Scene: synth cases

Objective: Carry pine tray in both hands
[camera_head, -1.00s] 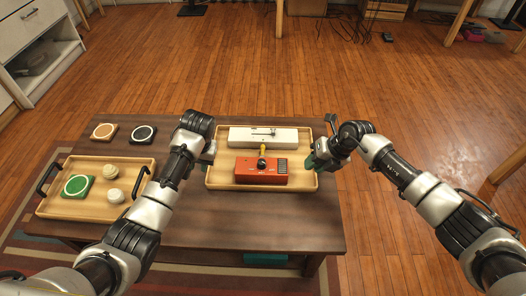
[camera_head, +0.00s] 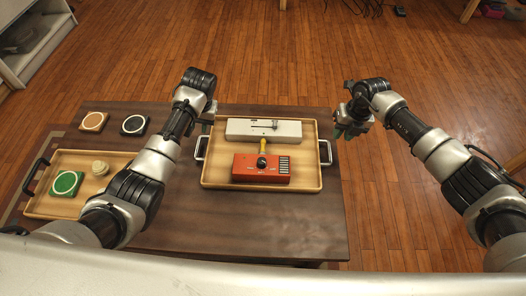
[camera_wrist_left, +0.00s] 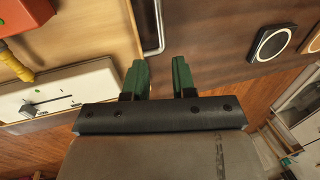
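The light wooden tray with silver handles (camera_head: 212,181), which I take as the pine tray, rests on the dark table. My left gripper (camera_head: 208,122) is by the tray's left side. In the left wrist view its green fingers (camera_wrist_left: 160,75) are apart and empty, with the left handle (camera_wrist_left: 159,28) just beyond the tips. My right gripper (camera_head: 351,134) is beyond the right handle (camera_head: 326,152), apart from it, and seems open and empty.
A second wooden tray with dark handles (camera_head: 60,208) stands at the left, holding a green coaster (camera_head: 66,184) and a pale ball (camera_head: 100,168). An orange coaster (camera_head: 94,121) and a black coaster (camera_head: 134,124) lie behind it. The table (camera_head: 260,222) is bare in front.

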